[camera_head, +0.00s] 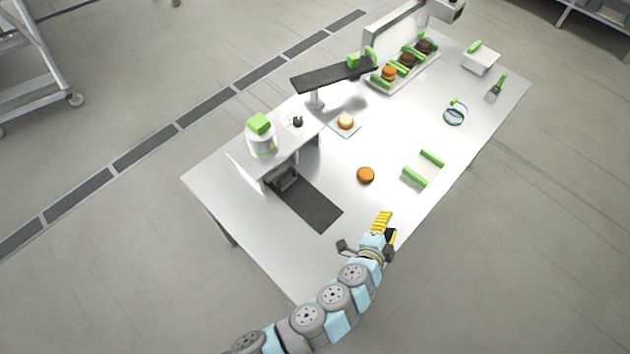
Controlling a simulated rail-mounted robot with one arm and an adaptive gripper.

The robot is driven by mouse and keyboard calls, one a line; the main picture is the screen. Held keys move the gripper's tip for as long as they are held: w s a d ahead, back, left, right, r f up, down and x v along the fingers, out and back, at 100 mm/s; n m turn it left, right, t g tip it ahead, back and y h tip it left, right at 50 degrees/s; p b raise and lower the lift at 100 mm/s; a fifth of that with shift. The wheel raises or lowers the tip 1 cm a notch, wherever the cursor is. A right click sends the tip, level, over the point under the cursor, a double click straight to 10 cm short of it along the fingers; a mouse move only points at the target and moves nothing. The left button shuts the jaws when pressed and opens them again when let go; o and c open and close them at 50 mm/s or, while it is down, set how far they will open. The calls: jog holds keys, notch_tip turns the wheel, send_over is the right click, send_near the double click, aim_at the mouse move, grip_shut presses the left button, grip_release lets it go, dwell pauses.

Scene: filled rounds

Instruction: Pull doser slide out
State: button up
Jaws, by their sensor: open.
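A white container with a green lid (262,139), probably the doser, stands on a raised white shelf at the left of the table. A small grey part (286,179) sits under this shelf, at the inner end of a dark mat; I cannot tell whether it is the doser slide. A dark bar with a green grip (332,75) rests on a post farther back. My gripper (382,222), with yellow finger pads, is open and empty over the table's front edge, well apart from the container and the bar.
A brown round (366,175) and a white piece with green edges (423,169) lie near my gripper. A pale round (346,121) sits on a small plate. A tray (376,84) with filled rounds is at the back.

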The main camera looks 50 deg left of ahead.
aim_at(287, 173)
jog(key=s+a+f+g+y+b, duration=0.1)
jog(key=s+a+y+b, duration=0.1)
jog(key=a, duration=0.1)
jog(key=s+a+f+n+g+y+b, duration=0.1)
jog(key=a+f+b, duration=0.1)
jog(key=a, duration=0.2)
jog(key=s+a+f+n+g+y+b, duration=0.1)
jog(key=s+a+f+g+y+b, duration=0.1)
jog(key=a, duration=0.2)
jog(key=shift+s+f+y+b, duration=0.2)
jog(key=shift+s+y+b, duration=0.1)
jog(key=shift+s+b, duration=0.05)
jog(key=s+a+n+g+y+b, duration=0.1)
jog(key=s+a, duration=0.1)
jog(key=s+a+n+g+y+b, duration=0.1)
jog(key=s+a+g+y+b, duration=0.1)
jog(key=s, duration=0.1)
jog(key=s+a+n+g+y+b, duration=0.1)
jog(key=s+a+b, duration=0.1)
jog(key=shift+s+a+r+g, duration=0.25)
jog(key=shift+s+a+g, duration=0.05)
jog(key=shift+s+g, duration=0.1)
jog(key=shift+s+a+r+y+b, duration=0.1)
jog(key=shift+s+a+y+b, duration=0.2)
jog(key=shift+a, duration=0.05)
jog(key=b+x, duration=0.3)
jog(key=x, duration=1.4)
jog(key=shift+a+b, duration=0.1)
jog(key=shift+b, duration=0.3)
grip_shut()
